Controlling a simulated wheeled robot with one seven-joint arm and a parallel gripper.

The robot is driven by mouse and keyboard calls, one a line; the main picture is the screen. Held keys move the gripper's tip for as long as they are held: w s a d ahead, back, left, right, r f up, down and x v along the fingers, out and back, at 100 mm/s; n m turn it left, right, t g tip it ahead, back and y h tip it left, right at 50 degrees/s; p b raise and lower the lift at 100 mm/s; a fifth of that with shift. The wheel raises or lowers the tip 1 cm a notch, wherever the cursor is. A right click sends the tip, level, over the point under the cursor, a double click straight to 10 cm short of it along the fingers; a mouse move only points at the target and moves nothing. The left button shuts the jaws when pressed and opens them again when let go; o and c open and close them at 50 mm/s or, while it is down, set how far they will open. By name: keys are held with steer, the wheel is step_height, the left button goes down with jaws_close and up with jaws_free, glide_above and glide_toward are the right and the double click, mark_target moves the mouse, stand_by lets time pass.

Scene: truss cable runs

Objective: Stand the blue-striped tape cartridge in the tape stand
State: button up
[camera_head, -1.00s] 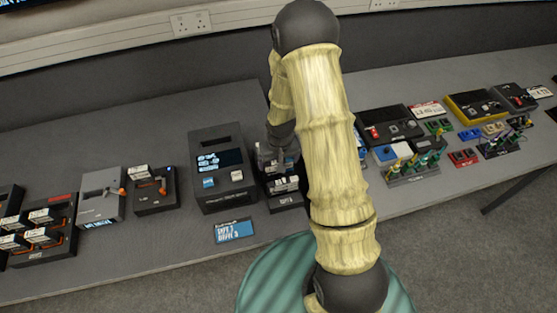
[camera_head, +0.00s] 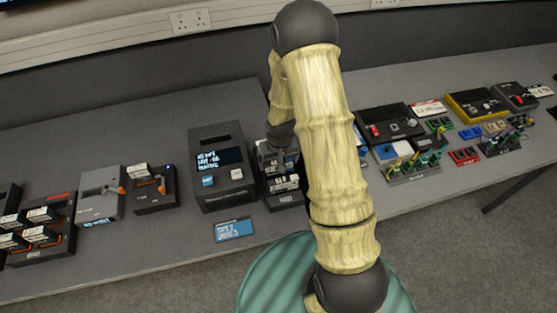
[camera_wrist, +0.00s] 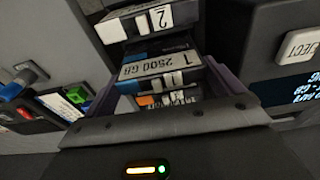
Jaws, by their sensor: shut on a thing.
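My gripper (camera_head: 277,160) is low over the black tape stand (camera_head: 286,202), just right of the dark tape drive. In the wrist view its purple-grey fingers (camera_wrist: 168,84) are shut on a cartridge. A label with a 2 (camera_wrist: 158,16) is farther out. I cannot tell how deep the held cartridge sits; my arm hides part of the stand.
The tape drive (camera_head: 210,190) with a lit screen stands close on the left. A blue card (camera_head: 234,230) lies in front of it. Grey and black devices are at the left; pens, small blocks and consoles are at the right. Bare table lies behind the drive.

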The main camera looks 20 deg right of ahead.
steer(key=shift+f+b, duration=0.8)
steer(key=shift+f, duration=0.25)
stand_by(0.5)
steer(key=o, duration=1.1)
steer(key=shift+r+p, duration=2.8)
steer(key=shift+r, duration=1)
